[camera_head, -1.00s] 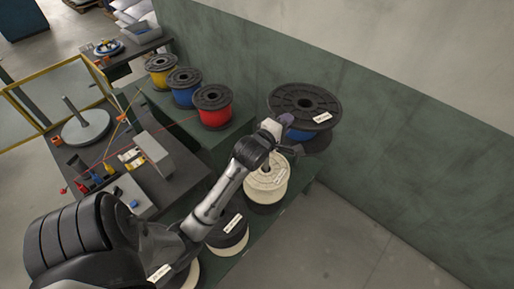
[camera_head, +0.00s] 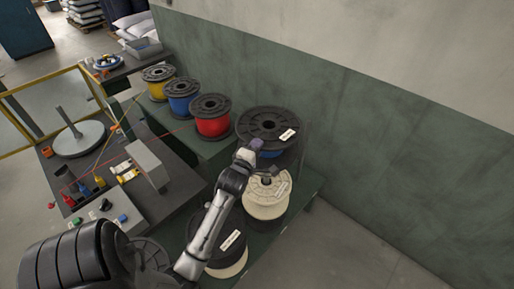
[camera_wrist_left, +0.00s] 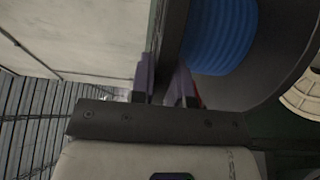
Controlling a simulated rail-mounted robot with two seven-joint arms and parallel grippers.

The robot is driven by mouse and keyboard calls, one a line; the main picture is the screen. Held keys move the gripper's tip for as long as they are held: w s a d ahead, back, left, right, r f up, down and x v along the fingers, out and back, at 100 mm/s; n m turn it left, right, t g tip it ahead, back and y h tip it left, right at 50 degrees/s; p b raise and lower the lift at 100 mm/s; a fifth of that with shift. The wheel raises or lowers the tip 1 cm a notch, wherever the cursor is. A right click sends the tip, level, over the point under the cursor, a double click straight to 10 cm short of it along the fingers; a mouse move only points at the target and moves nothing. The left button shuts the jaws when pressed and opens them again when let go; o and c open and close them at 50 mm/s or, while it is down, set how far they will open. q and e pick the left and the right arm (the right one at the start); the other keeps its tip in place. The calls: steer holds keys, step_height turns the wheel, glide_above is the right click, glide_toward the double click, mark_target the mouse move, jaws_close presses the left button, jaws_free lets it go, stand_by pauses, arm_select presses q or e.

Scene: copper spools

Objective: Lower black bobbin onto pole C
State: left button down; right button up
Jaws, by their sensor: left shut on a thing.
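The black bobbin (camera_head: 268,125) has wide black flanges, a centre hole, a white label and blue winding. Whether the bobbin touches anything underneath cannot be told. My right gripper is not in view.
A cream spool (camera_head: 267,200) stands on the bench just in front of the bobbin, with a black-topped spool (camera_head: 228,245) nearer. Red (camera_head: 212,120), blue (camera_head: 182,98) and yellow (camera_head: 157,84) spools stand to the left. The green wall (camera_head: 350,130) is close behind.

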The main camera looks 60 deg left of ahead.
arm_select(q)
steer(key=shift+f+b, duration=1.15)
steer(key=shift+b, duration=0.25)
steer(key=shift+f+b, duration=1.15)
steer(key=shift+f, duration=1.15)
step_height(320, 180, down, 15)
steer(key=b, duration=0.8)
steer(key=shift+r, duration=0.2)
steer(key=shift+w+a+f, duration=0.1)
steer(key=shift+f, duration=0.25)
